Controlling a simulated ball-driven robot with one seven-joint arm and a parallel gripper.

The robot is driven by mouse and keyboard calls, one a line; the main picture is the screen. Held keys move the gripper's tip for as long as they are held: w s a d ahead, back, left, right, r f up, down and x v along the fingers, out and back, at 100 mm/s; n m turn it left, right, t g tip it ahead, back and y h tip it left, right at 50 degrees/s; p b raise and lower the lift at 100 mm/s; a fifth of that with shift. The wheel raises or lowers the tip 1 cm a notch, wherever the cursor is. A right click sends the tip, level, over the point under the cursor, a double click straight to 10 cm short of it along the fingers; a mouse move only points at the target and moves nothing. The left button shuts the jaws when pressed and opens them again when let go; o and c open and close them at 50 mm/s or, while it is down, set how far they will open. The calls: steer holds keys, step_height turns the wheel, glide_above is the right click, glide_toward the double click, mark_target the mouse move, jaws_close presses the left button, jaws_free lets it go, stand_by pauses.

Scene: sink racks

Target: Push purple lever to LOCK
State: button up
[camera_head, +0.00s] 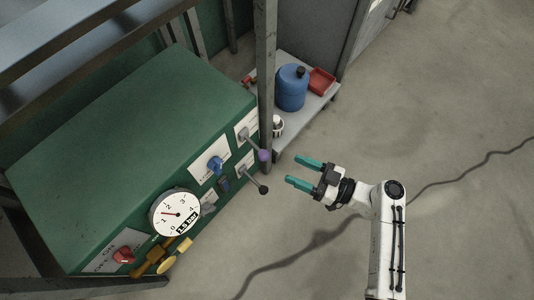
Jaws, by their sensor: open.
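The purple lever (263,155) has a purple knob on a grey rod, fixed to a white label plate at the upper right of the green cabinet's front (140,110). The print on its plate is too small to read. My gripper (299,171), with two teal fingers, is open and empty. It is to the right of the purple knob and apart from it, with its fingertips pointing left toward the cabinet front.
A black-knobbed lever (263,189) sits just below the purple one. The front also has a blue valve (215,164), a gauge (175,213) and a red knob (123,255). A metal post (265,60) stands at the cabinet corner. A shelf holds a blue canister (291,88).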

mark_target(263, 155)
steer(key=b+x, duration=0.2)
steer(key=x, duration=0.8)
steer(key=shift+w+a, duration=0.25)
steer(key=shift+a, duration=0.1)
jaws_close()
